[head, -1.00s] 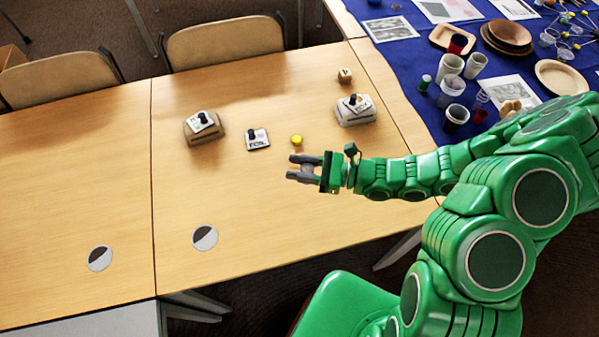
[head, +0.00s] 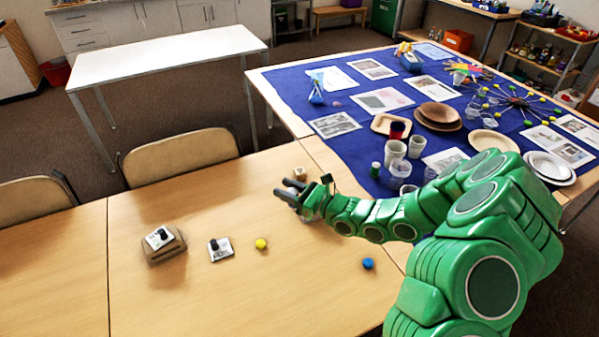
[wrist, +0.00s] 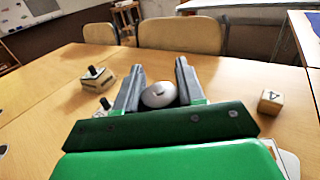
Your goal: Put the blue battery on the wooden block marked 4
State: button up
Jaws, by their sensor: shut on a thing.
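A small wooden block (head: 300,173) stands on the table just beyond my gripper (head: 287,192). It also shows at the right in the wrist view (wrist: 269,102), with a dark mark that looks like a 4. My gripper is shut on a pale grey rounded thing (wrist: 158,95), held between the fingers above the table. I cannot make out what it is, and it does not look blue. A small blue round thing (head: 368,263) lies on the table, in front of my arm. I cannot tell whether it is a battery.
A yellow round thing (head: 261,244), a card with a black knob (head: 221,249) and a brown box with a similar card (head: 164,246) stand to the left. A blue-covered table (head: 345,145) with cups and plates is behind my arm. The table's left part is clear.

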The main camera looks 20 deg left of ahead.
jog(key=w+d+r+m+t+h, duration=0.1)
jog(key=w+r+m+t, duration=0.3)
jog(key=w, duration=0.7)
send_over(300, 174)
jog(key=w+a, duration=0.2)
jog(key=shift+n+t+h, duration=0.3)
jog(key=shift+n+t, duration=0.1)
notch_tip(300, 174, down, 8)
jog(key=shift+r, duration=0.15)
jog(key=shift+w+a+f, duration=0.2)
jog(key=shift+w+f, duration=0.2)
jog(key=shift+f, duration=1.75)
jog(key=o, duration=1.1)
jog(key=shift+f, duration=0.1)
